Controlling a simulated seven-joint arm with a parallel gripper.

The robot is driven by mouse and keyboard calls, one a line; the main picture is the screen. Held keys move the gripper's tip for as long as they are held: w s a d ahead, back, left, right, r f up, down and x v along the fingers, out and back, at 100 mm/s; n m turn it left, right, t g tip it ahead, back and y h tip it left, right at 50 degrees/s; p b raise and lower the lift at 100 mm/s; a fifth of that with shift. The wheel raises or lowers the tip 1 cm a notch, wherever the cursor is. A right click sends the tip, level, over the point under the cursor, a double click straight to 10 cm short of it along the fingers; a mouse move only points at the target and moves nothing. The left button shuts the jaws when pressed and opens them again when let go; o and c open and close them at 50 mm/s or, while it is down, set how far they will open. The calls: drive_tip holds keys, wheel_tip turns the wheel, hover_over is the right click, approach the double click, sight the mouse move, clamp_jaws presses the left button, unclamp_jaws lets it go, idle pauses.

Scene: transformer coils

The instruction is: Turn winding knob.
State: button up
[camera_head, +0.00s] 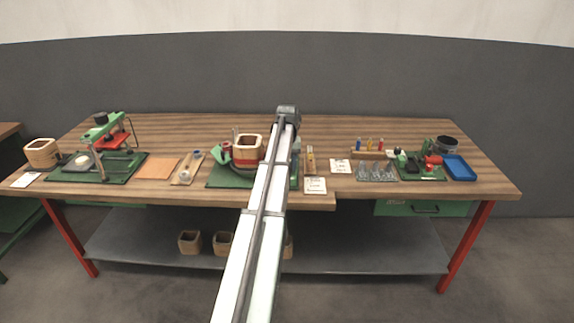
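A winding station stands near the middle of the table on a green mat (220,180). It bears a square wooden coil form (248,146) with a reddish band. A small green and red part (225,152) sits at its left; I cannot tell whether this is the winding knob. My white arm crosses the picture from the bottom and covers the station's right side. The arm's dark far joint is above the back of the table. My gripper's fingers are hidden or too small to make out.
A green press (103,135) stands on the left, with a wooden form (41,152) beside it. White cards (315,185) lie near the front edge. The back strip is mostly clear.

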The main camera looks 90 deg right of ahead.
drive_tip(key=m, duration=0.4)
drive_tip(key=shift+m, duration=0.3)
drive_tip(key=shift+s+m, duration=0.1)
drive_tip(key=shift+m, duration=1.9)
drive_tip(key=o, duration=1.1)
drive_tip(key=shift+c, duration=0.2)
wheel_tip(320, 180, up, 14)
